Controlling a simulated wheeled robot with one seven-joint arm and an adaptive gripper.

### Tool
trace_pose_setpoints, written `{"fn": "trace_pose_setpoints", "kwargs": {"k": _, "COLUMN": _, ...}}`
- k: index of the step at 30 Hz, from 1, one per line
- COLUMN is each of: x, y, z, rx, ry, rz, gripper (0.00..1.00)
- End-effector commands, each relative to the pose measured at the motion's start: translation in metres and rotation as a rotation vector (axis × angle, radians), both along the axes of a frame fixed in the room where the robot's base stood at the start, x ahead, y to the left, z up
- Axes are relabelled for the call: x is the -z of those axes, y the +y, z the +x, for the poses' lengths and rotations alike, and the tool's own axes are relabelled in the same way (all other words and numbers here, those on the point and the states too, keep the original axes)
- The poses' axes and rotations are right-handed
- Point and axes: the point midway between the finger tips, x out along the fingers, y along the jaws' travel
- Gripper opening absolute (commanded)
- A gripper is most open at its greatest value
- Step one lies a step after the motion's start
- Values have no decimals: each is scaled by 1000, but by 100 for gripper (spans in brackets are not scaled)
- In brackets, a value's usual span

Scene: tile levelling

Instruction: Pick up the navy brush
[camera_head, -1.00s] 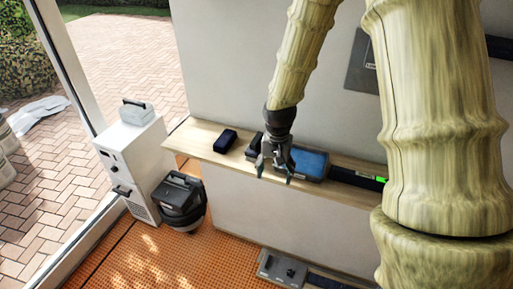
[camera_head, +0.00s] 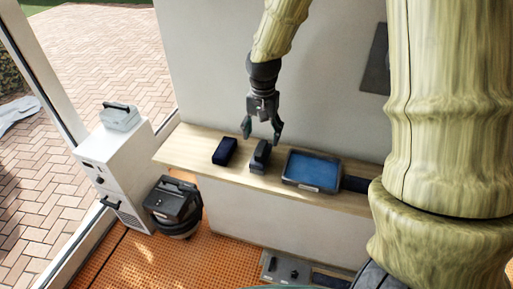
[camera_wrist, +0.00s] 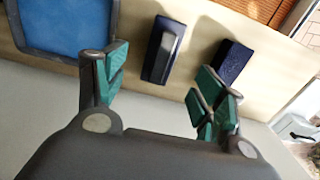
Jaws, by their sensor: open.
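Two small navy things lie on the wooden shelf. One is a narrow navy piece with a grey grip along its top (camera_head: 260,156), seen in the wrist view (camera_wrist: 164,50) between the finger tips. The other is a plain navy block (camera_head: 225,151) to its left, which shows at the right in the wrist view (camera_wrist: 232,61). Either could be the navy brush; I cannot tell for sure, as bristles are not visible. My gripper (camera_head: 262,131) is open and empty, its green-padded fingers apart, close above the gripped piece. I cannot tell whether it touches.
A grey-rimmed blue tray (camera_head: 314,188) lies to the right on the shelf (camera_head: 185,152). A wall stands behind the shelf. A white cabinet (camera_head: 112,170) and a dark canister (camera_head: 173,207) stand at left on the orange floor. The shelf's left end is clear.

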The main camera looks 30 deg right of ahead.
Motion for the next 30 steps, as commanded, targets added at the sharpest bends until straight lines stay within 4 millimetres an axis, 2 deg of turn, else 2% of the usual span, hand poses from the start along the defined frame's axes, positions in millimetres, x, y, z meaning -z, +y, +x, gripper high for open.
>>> {"fn": "trace_pose_setpoints", "kwargs": {"k": 15, "x": 47, "y": -11, "z": -8, "rx": 20, "ry": 4, "rz": -1, "gripper": 70}}
{"fn": "trace_pose_setpoints", "kwargs": {"k": 26, "x": 60, "y": -10, "z": -6, "rx": 17, "ry": 3, "rz": 0, "gripper": 70}}
{"fn": "trace_pose_setpoints", "kwargs": {"k": 30, "x": 70, "y": -9, "z": -6, "rx": 17, "ry": 3, "rz": 0, "gripper": 70}}
